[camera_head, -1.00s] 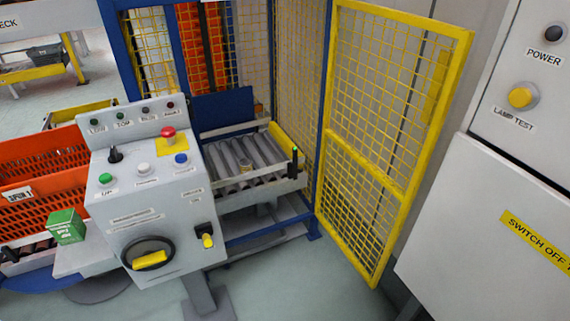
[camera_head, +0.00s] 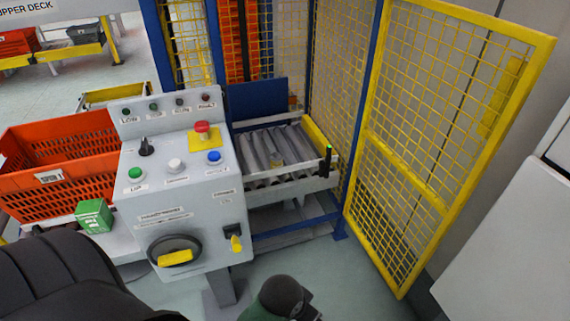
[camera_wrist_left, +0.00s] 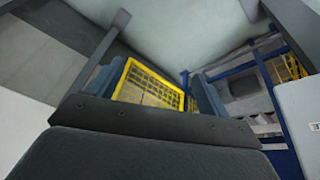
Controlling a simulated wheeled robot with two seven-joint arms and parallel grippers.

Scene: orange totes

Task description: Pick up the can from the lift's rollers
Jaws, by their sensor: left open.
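The yellow mesh shows in the gap beyond the fingers. Dark parts of my arm fill the lower left of the head view, well short of the rollers. I do not make out the can in the left wrist view. My right gripper is not in view.
A grey control box (camera_head: 190,215) with a red button and a yellow-handled switch stands left in front of the lift. The yellow mesh gate (camera_head: 440,150) stands open at right. An orange tote (camera_head: 60,165) and a green box (camera_head: 94,216) are at left.

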